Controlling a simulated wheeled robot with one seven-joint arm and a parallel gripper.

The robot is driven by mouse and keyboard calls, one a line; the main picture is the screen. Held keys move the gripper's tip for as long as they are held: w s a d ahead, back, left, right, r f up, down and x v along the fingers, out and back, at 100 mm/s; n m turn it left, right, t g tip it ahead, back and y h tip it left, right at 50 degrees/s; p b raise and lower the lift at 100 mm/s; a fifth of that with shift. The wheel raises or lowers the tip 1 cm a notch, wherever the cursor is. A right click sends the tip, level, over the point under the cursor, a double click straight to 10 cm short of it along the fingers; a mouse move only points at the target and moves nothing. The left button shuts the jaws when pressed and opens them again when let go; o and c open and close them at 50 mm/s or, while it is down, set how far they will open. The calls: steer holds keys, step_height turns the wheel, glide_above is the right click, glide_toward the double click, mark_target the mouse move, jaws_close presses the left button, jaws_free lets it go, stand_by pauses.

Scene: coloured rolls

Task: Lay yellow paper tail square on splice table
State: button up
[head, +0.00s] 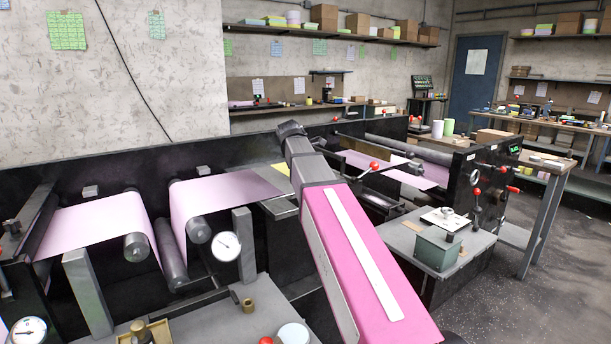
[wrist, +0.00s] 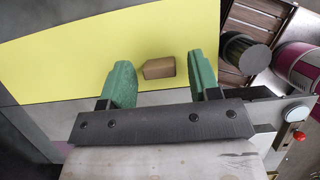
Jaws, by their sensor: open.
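The yellow paper (wrist: 90,50) fills the upper left and middle of the wrist view as a flat sheet. A grey surface, apparently the splice table (head: 279,207), lies near the yellow patch in the head view. My arm hides my gripper and most of the sheet there.
Pink paper (head: 225,195) runs over rollers at the left. A machine panel with red knobs (head: 476,192) stands right of my arm. In the wrist view, a dark cylinder (wrist: 246,54) and a magenta roll (wrist: 299,62) lie right of the sheet. Open floor shows at far right.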

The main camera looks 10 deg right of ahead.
steer(key=v, duration=1.2)
